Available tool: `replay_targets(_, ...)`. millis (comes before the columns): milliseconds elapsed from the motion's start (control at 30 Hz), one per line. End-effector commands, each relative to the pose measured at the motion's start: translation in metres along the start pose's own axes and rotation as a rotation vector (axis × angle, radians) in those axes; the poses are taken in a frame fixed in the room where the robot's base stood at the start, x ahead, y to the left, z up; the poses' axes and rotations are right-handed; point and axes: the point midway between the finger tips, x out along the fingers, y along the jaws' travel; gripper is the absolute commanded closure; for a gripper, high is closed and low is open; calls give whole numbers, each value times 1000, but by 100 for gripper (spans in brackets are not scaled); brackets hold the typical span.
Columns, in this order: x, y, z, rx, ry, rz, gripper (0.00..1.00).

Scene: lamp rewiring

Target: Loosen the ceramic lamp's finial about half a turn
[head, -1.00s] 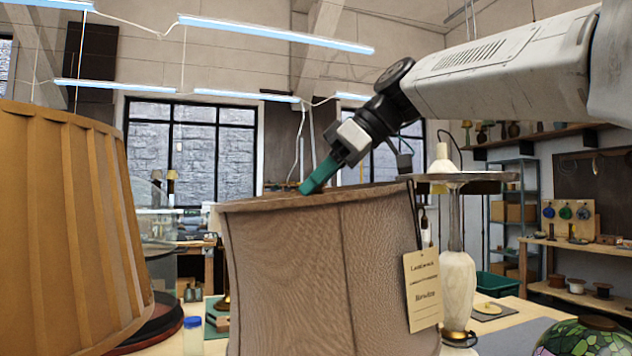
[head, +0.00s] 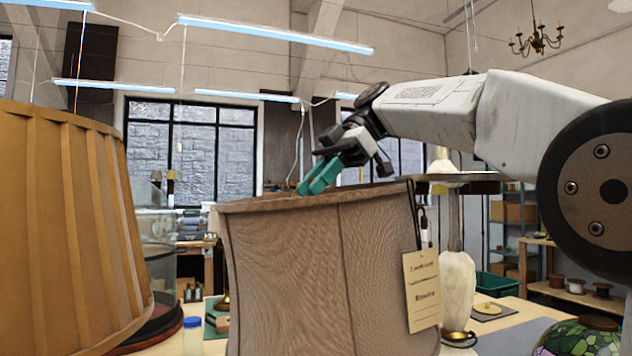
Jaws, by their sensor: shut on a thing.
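A tan fabric lampshade (head: 300,275) with a hanging paper tag (head: 421,288) stands in the middle of the head view. My gripper (head: 303,190) reaches in from the right, with its teal fingers tilted down to the shade's top rim. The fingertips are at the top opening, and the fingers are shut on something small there. The finial itself is hidden behind the rim and the fingers, and so is the lamp body inside the shade.
A large pleated amber shade (head: 65,230) fills the left side. A pale lamp with a marble-like body (head: 457,285) stands right of the tan shade. A stained-glass shade (head: 590,338) is at the lower right. A blue-capped jar (head: 193,335) stands on the bench at left.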

Motion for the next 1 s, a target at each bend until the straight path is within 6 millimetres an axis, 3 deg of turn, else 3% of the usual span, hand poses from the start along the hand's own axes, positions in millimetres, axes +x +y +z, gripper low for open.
replay_targets(567, 2, 1, 2, -17, -1, -25, 99)
replay_targets(600, 2, 1, 2, -17, -1, -25, 68)
replay_targets(667, 2, 1, 2, -18, -1, -24, 55)
replay_targets(1000, 1, 0, 1, -19, -1, -21, 55)
